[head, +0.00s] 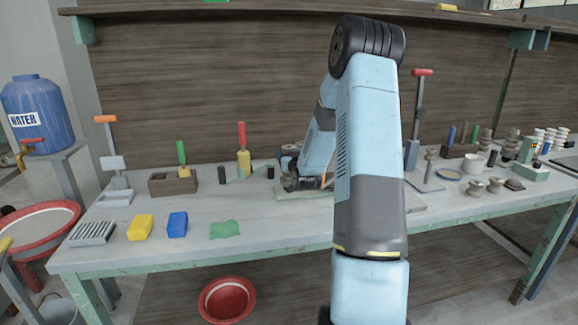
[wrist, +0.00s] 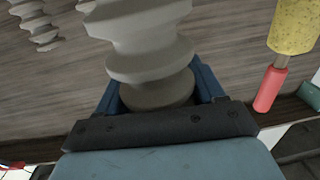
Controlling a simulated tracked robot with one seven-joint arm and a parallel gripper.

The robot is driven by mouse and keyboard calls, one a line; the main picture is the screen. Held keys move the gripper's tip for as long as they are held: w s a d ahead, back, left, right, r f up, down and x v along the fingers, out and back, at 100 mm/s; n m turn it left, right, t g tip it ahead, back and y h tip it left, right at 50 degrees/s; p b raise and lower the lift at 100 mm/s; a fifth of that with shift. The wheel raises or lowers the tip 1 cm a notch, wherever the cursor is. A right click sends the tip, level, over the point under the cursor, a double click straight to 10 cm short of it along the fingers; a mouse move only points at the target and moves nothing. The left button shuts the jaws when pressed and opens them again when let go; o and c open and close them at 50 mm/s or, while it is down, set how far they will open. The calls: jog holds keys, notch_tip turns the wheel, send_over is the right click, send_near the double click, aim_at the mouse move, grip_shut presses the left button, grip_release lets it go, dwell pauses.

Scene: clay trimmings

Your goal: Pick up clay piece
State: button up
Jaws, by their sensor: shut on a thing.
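In the wrist view a grey clay piece (wrist: 150,50) with stacked, screw-like ridges stands out between the two blue fingers of my gripper (wrist: 160,88). The fingers are shut on its lower end, one on each side. The piece's top runs out of the picture and its base is partly hidden by the gripper's dark front. In the head view my arm reaches over the bench and its dark end is low over the middle of the worktop. I cannot make out the held piece there.
On the bench (head: 130,250) stand a yellow block (head: 141,228), a blue block (head: 177,225), a green cloth (head: 225,230) and a wooden box (head: 172,184). Grey ridged pieces (head: 496,185) and a white mug (head: 473,165) are at right. A red-handled tool (wrist: 270,88) shows in the wrist view.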

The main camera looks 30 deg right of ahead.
jog(key=shift+c, duration=0.7)
